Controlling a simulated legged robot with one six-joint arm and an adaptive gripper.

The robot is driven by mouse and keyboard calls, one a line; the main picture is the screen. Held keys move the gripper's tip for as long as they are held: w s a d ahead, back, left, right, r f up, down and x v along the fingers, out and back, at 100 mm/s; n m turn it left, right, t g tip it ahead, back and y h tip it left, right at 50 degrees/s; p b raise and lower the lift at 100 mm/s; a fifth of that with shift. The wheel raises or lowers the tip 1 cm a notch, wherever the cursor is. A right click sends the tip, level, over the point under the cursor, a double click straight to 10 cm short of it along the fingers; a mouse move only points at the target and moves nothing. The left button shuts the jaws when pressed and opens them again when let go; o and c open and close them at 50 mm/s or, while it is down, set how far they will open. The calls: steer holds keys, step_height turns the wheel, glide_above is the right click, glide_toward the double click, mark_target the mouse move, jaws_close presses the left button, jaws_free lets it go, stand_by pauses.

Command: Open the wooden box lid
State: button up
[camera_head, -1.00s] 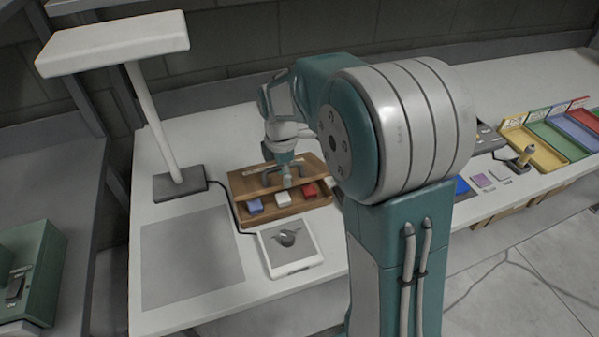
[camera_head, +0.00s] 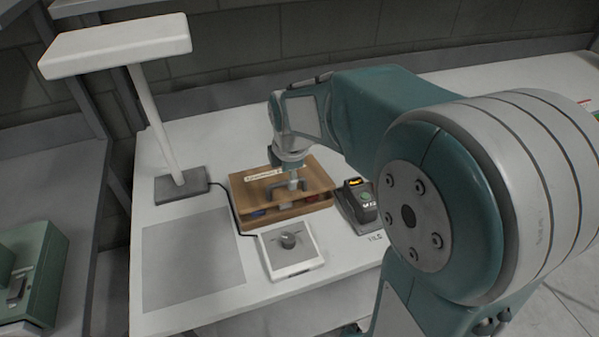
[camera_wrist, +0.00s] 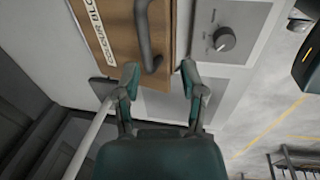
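The wooden box (camera_head: 285,222) stands on the white bench, left of centre in the head view. Its wooden lid (camera_head: 318,178) lies over most of it, with a pale label along the back and a dark bar handle. A dark gap shows at the front, with bits of blue and red blocks visible below the lid edge. In the wrist view the lid (camera_wrist: 115,45) and its handle (camera_wrist: 142,30) fill the upper left. My gripper (camera_wrist: 160,70) is open, its fingertips apart on either side of the handle's near end. Contact is unclear. In the head view my gripper (camera_head: 292,182) is over the lid.
A white device with a dark knob (camera_head: 290,243) sits close in front of the box. A dark device with a lit display (camera_head: 358,200) stands at its right. A lamp (camera_head: 160,120) rises at the left. A grey mat (camera_head: 192,262) lies front left.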

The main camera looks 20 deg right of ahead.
steer(key=s+r+m+t, duration=0.1)
steer(key=s+r+m, duration=0.5)
steer(key=s, duration=0.1)
steer(key=shift+r, duration=0.35)
